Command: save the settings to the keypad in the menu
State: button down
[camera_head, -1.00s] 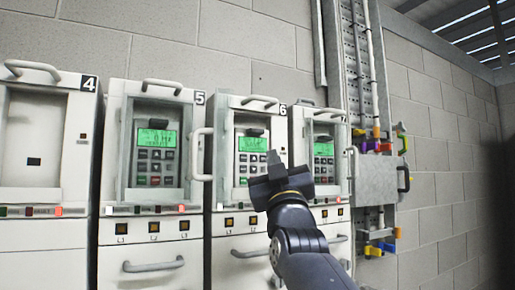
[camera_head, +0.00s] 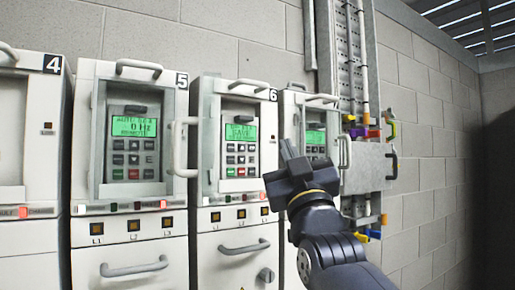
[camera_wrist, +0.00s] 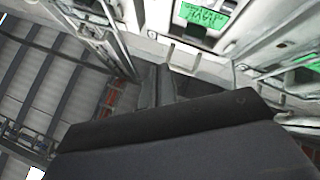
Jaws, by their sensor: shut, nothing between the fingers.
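The keypad of drive 6 (camera_head: 241,159) sits in an open-fronted recess, with a lit green screen (camera_head: 240,132) above rows of dark buttons, plus a red and a green one. The screen's middle line seems to read "SAVE"; its smaller lines are too blurred to read. My gripper (camera_head: 285,148) is shut and empty, to the right of this keypad in the picture, apart from its buttons. In the wrist view the shut fingers (camera_wrist: 157,86) point up, and a green screen (camera_wrist: 205,12) shows at the top.
Drive 5's keypad (camera_head: 133,146) has a lit screen reading about 0 Hz. Another lit keypad (camera_head: 315,142) stands right of drive 6, partly behind my gripper. Door handles (camera_head: 182,147) stick out between cabinets. A cable tray (camera_head: 350,60) and grey box (camera_head: 367,168) are at right.

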jog(key=p, duration=0.4)
send_near(255, 139)
notch_tip(255, 139, up, 4)
jog(key=w, duration=0.2)
jog(key=shift+w+a+f, duration=0.15)
jog(key=shift+w+a, duration=0.05)
jog(key=shift+w+a, duration=0.1)
jog(key=shift+w, duration=0.05)
dwell(1.6)
jog(key=shift+w+a, duration=0.15)
jog(key=shift+w, duration=0.05)
jog(key=shift+w+a, duration=0.2)
jog(key=shift+w, duration=0.1)
dwell(0.6)
jog(key=shift+s+d, duration=0.1)
dwell(0.4)
jog(key=shift+s+d+f+b, duration=0.1)
jog(key=shift+s+b, duration=0.1)
jog(key=shift+b, duration=0.2)
jog(key=shift+s+d, duration=0.25)
jog(key=shift+s, duration=0.1)
